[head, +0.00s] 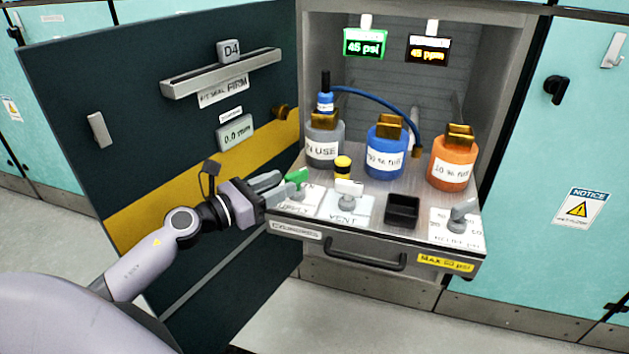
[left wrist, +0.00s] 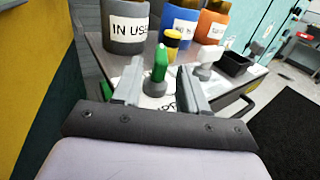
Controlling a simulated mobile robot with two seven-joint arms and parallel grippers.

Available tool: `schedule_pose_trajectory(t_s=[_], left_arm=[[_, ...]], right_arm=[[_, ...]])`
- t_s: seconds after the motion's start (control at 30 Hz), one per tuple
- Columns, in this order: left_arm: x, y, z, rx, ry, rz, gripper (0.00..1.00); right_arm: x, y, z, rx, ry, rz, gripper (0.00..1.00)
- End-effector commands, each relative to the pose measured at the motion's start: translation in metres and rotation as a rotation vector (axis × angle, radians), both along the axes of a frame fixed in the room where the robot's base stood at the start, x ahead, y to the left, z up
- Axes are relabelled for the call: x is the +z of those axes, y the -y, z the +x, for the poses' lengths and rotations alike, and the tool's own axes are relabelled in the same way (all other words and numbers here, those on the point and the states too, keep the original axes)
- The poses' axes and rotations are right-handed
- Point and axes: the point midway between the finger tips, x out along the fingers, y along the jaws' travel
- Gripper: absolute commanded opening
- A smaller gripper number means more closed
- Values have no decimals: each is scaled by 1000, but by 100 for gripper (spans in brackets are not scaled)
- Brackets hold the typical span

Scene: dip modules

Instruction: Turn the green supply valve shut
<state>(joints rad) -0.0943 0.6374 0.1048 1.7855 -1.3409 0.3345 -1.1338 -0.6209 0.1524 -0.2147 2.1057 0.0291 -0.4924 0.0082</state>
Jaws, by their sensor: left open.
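The green supply valve handle (head: 297,177) stands at the left end of the pulled-out shelf, above a white label partly hidden by my gripper. In the left wrist view the green handle (left wrist: 160,62) rises on a grey stem between my fingers. My left gripper (head: 272,187) comes in from the left and is open, its two fingers on either side of the handle. In the left wrist view the left gripper (left wrist: 158,85) shows gaps beside the handle; I cannot tell whether a finger touches it. My right gripper is not in view.
The white vent valve (head: 349,188) stands just right of the green one. Grey, blue (head: 386,150) and orange (head: 453,162) bottles stand behind, with a black and yellow cap (head: 342,168). An open dark door (head: 150,130) borders the left. A black tray (head: 402,210) and relief knob (head: 462,210) are to the right.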

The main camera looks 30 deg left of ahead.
Motion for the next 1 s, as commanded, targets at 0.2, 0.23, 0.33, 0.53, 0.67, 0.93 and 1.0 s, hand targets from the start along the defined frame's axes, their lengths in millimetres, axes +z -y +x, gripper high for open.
schedule_pose_trajectory(t_s=[0.2,0.23,0.33,0.53,0.67,0.93,1.0], left_arm=[[2,6,18,1,2,-2,43],[3,8,22,0,2,-1,43],[2,12,34,1,2,-4,43],[1,19,54,2,0,-5,43],[0,23,62,1,-2,-5,43],[0,24,66,1,-3,-4,43],[0,24,66,1,-3,-4,43]], right_arm=[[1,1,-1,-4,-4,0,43],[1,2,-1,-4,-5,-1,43],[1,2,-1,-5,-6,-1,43],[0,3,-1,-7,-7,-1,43],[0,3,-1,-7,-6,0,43],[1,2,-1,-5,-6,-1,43],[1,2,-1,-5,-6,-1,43]])
